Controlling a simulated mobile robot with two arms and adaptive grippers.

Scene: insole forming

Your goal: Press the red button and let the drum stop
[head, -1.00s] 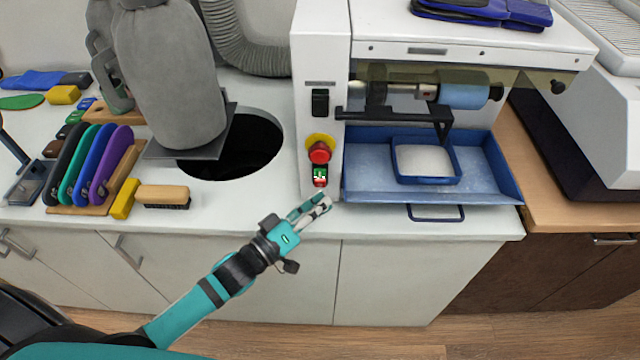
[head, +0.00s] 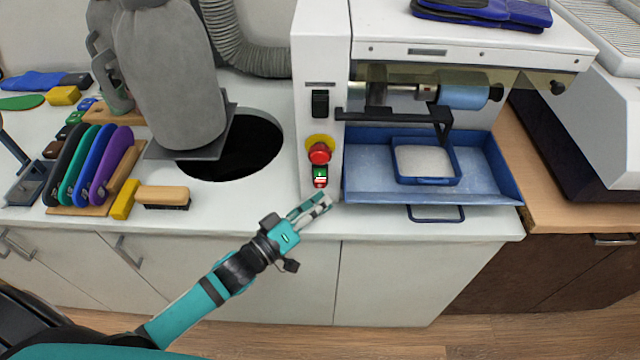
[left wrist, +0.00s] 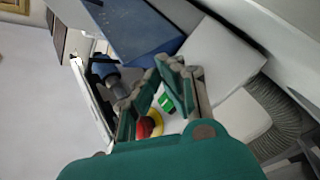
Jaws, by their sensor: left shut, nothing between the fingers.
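The red button (head: 319,153) sits on a yellow base on the front of the white machine post; it also shows in the left wrist view (left wrist: 144,128). A green and red switch (head: 320,177) is just below it. The drum (head: 464,96) is a light blue cylinder on a metal shaft inside the machine, right of the post. My right gripper is not in view.
A round hole (head: 255,155), a brush (head: 163,197) and colored insoles (head: 95,165) are to the left.

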